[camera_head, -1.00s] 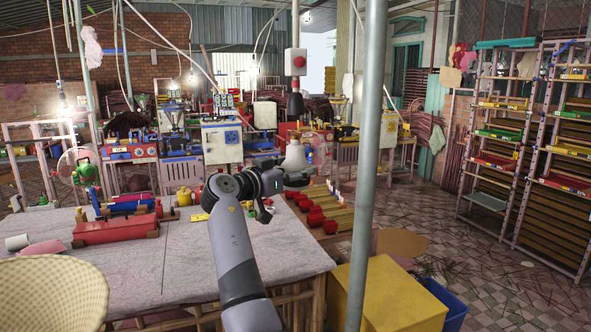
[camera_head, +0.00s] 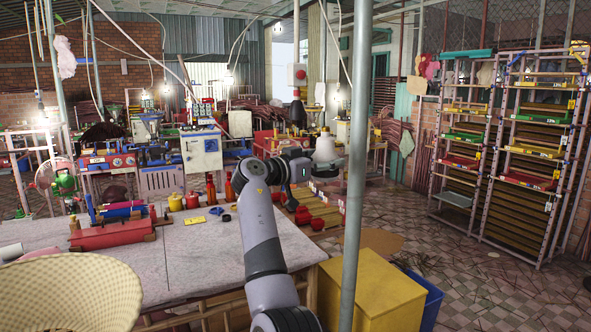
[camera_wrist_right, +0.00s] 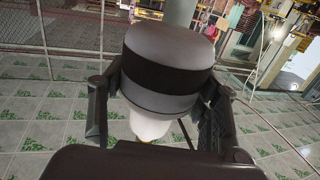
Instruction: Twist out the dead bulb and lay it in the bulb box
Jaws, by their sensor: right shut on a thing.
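In the head view the bulb is pale, narrow at the top and wide below. In the right wrist view, between the two fingers of the right gripper (camera_wrist_right: 155,115), the held bulb (camera_wrist_right: 168,55) shows as a grey rounded body with a black band and a white part below. I cannot make out for sure which container is the bulb box. My left gripper is out of view.
A pale table (camera_head: 205,262) carries a red extruder (camera_head: 112,235) and small jars. A grey pole (camera_head: 354,190) stands close right of my gripper. A yellow box (camera_head: 375,292) and a blue bin (camera_head: 424,292) stand on the floor. A woven basket (camera_head: 70,292) is at lower left.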

